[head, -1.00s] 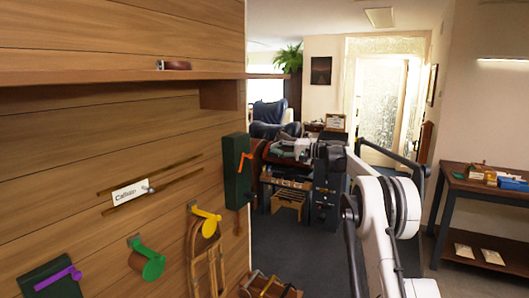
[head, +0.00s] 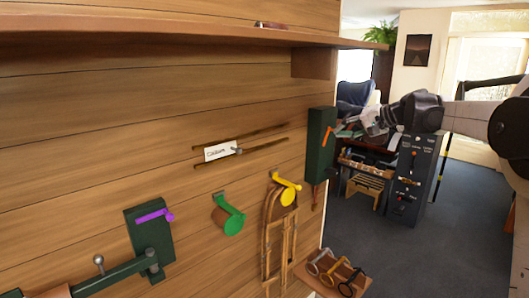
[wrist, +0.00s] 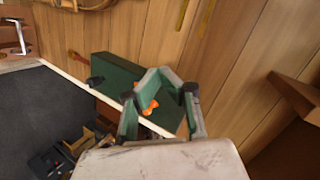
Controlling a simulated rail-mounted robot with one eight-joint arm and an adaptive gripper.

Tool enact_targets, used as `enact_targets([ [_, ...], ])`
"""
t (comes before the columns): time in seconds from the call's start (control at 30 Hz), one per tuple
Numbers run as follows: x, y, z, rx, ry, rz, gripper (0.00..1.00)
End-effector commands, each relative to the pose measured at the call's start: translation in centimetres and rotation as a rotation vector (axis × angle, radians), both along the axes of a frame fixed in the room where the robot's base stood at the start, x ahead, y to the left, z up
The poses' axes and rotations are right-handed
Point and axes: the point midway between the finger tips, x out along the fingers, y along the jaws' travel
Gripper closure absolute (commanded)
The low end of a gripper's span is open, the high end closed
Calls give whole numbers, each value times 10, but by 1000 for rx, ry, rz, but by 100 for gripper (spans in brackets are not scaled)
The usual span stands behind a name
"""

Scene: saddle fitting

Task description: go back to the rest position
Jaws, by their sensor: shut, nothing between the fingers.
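My gripper (head: 392,112) is in the upper right of the head view, at the end of my pale arm reaching in from the right edge. It is apart from the wooden wall and appears in front of the cluttered bench behind. In the wrist view my gripper (wrist: 165,84) has its grey-green fingers drawn together with nothing held. Behind the fingers is a dark green box (wrist: 118,76) with an orange lever (wrist: 149,107); the fingers partly hide it. The same green box (head: 320,145) is at the wall's right end in the head view.
The plank wall (head: 90,150) carries a shelf (head: 200,38), a white label (head: 220,151), a purple lever (head: 153,216), a green lever (head: 232,220) and a yellow lever (head: 287,194). A ring rack (head: 335,280) is low. Dark floor (head: 455,215) lies clear at right.

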Motion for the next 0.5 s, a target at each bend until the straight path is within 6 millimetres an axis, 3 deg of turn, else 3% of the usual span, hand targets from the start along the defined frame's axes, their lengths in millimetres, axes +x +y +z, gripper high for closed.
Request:
enact_targets([
  [0.2, -68, 32, -13, -135, 37, 1, 100],
  [0.5, -167, 61, -43, -326, 66, -2, 100],
])
